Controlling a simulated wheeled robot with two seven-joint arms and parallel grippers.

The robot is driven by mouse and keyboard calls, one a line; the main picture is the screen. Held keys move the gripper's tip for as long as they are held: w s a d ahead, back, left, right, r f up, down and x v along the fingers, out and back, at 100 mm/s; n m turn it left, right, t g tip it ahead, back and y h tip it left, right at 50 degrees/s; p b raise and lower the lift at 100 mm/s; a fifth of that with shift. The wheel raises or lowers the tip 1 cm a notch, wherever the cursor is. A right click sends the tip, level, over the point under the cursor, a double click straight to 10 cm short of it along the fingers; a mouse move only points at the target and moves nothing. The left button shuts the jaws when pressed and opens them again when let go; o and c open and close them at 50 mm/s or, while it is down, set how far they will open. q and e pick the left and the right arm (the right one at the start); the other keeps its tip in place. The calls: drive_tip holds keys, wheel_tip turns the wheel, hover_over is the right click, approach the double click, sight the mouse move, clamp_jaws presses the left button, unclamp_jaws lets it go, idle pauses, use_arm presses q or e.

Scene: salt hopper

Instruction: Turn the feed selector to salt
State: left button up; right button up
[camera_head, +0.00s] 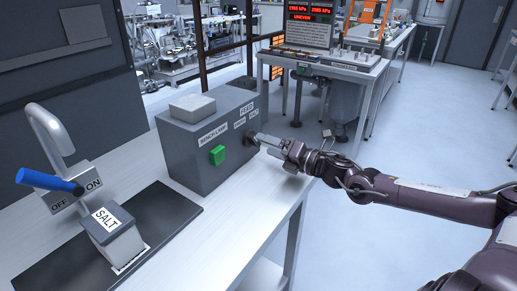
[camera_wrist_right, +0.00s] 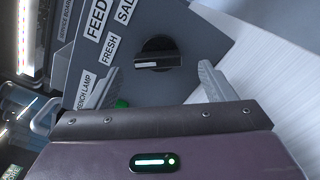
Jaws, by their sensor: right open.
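The feed selector is a round black knob (camera_wrist_right: 158,52) with a raised bar and a white mark, on the grey control box (camera_head: 188,150). In the right wrist view the white mark lies on the left part of the bar, nearer the FRESH label (camera_wrist_right: 110,47) than the SALT label (camera_wrist_right: 125,10). My right gripper (camera_head: 261,140) is at the right end of the box front. In its wrist view the gripper (camera_wrist_right: 160,70) is open, with the fingers apart on either side of the knob and not touching it. In the head view the gripper largely hides the knob. My left gripper is out of view.
A green bench-lamp switch (camera_head: 217,155) sits left of the selector. A container labelled SALT (camera_head: 112,236) stands on a dark mat (camera_head: 172,212), beside a tap with a blue ON/OFF lever (camera_head: 48,181). The bench in front of the box is clear.

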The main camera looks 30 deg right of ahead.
sight(252, 139)
drive_tip(key=shift+w+a+b, duration=0.35)
drive_tip(key=shift+w+b, duration=0.1)
drive_tip(key=shift+w, duration=0.15)
drive_tip(key=shift+w+r, duration=0.15)
drive_tip(key=shift+w, duration=0.15)
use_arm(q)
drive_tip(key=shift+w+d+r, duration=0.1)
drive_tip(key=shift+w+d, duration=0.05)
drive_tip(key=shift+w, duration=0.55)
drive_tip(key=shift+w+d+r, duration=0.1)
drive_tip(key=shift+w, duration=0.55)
use_arm(e)
drive_tip(key=shift+x, duration=1)
drive_tip(key=shift+a, duration=0.1)
drive_tip(key=c, duration=1)
